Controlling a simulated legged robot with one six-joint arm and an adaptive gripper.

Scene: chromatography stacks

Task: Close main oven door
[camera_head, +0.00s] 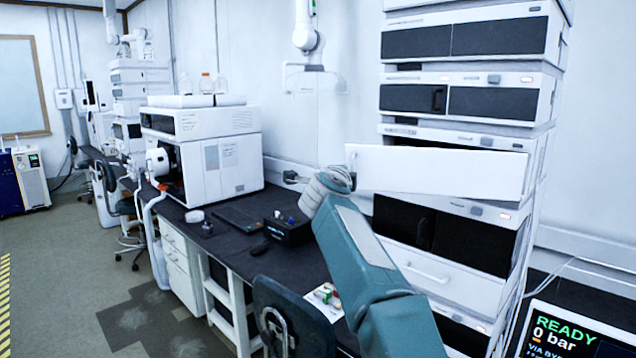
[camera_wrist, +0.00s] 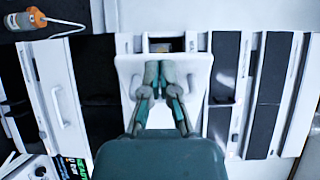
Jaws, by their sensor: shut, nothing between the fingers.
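The main oven door appears to be the white panel (camera_head: 440,172) that juts out from the tall instrument stack at right in the head view. It stands open, with a dark gap behind its upper edge. In the wrist view the white door panel (camera_wrist: 128,68) lies beneath my fingers, beside a dark opening (camera_wrist: 166,44). My gripper (camera_wrist: 158,68) is shut and empty, its fingertips over the panel near that opening. I cannot tell whether they touch it. In the head view my arm reaches up to the door's left end; the fingertips are not clearly visible there.
Other modules of the stack (camera_head: 465,100) sit above and below the door. A black bench (camera_head: 235,240) runs left, with a white instrument (camera_head: 215,160) on it. A chair (camera_head: 290,315) stands in front. A bottle (camera_wrist: 24,21) shows in the wrist view, and a READY screen (camera_head: 570,335) at lower right.

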